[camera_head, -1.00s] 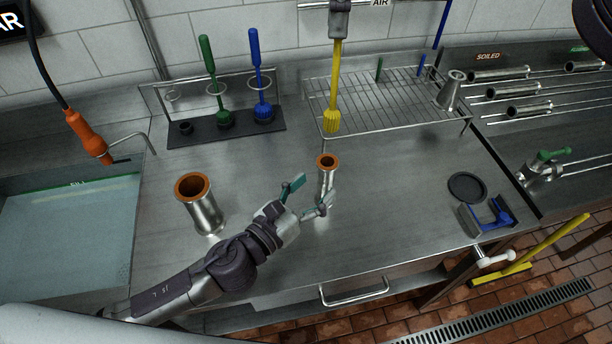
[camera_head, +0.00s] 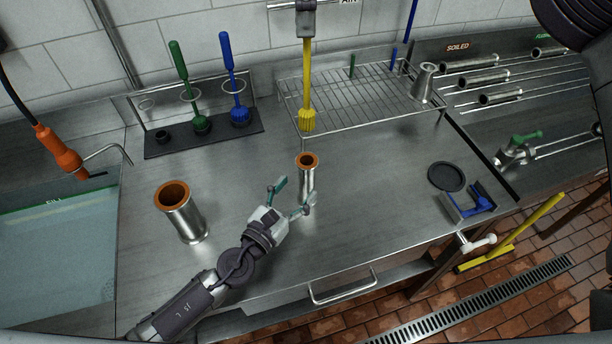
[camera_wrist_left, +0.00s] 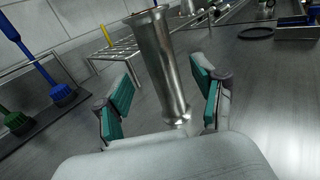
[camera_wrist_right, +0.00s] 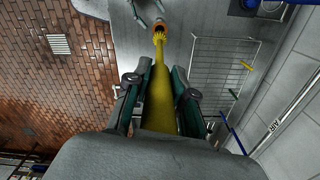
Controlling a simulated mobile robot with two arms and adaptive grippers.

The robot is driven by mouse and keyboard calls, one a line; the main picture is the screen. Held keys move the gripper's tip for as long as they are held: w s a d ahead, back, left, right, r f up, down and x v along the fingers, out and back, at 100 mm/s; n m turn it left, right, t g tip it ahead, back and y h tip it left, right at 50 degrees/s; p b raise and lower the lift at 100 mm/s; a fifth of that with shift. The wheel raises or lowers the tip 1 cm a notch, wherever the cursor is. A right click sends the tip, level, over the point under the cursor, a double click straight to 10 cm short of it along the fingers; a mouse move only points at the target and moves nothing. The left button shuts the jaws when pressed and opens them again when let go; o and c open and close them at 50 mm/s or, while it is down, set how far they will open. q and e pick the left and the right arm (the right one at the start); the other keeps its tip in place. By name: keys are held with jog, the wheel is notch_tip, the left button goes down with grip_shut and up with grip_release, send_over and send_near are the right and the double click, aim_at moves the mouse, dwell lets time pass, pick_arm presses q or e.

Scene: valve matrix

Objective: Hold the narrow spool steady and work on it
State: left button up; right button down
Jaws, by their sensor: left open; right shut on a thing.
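The narrow spool (camera_head: 307,178), a slim steel tube with an orange-lined top, stands upright on the steel counter. My left gripper (camera_head: 293,195) is open beside it, low over the counter. In the left wrist view the spool (camera_wrist_left: 162,65) rises between the two open teal fingers (camera_wrist_left: 164,98), with a gap on each side. My right gripper (camera_head: 293,5) is shut on a yellow brush (camera_head: 307,75), held head down above and slightly behind the spool. In the right wrist view the yellow brush (camera_wrist_right: 159,90) points toward the spool's orange opening (camera_wrist_right: 163,26).
A wider orange-lined spool (camera_head: 180,215) stands on the left, near a water basin (camera_head: 55,250). Green (camera_head: 190,90) and blue (camera_head: 235,80) brushes stand in a rack behind. A wire rack (camera_head: 360,95) is at the back. A black disc (camera_head: 446,177) and blue cradle (camera_head: 470,205) lie right.

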aim_at(302, 183)
pick_arm(q)
jog(key=x, duration=0.4)
pick_arm(e)
jog(key=shift+d, duration=0.2)
pick_arm(q)
jog(key=shift+w+d, duration=0.25)
jog(key=shift+w, duration=0.05)
pick_arm(e)
jog(key=shift+a, duration=0.1)
pick_arm(q)
grip_shut()
pick_arm(e)
jog(key=shift+f+m, duration=0.7)
jog(key=shift+f, duration=0.75)
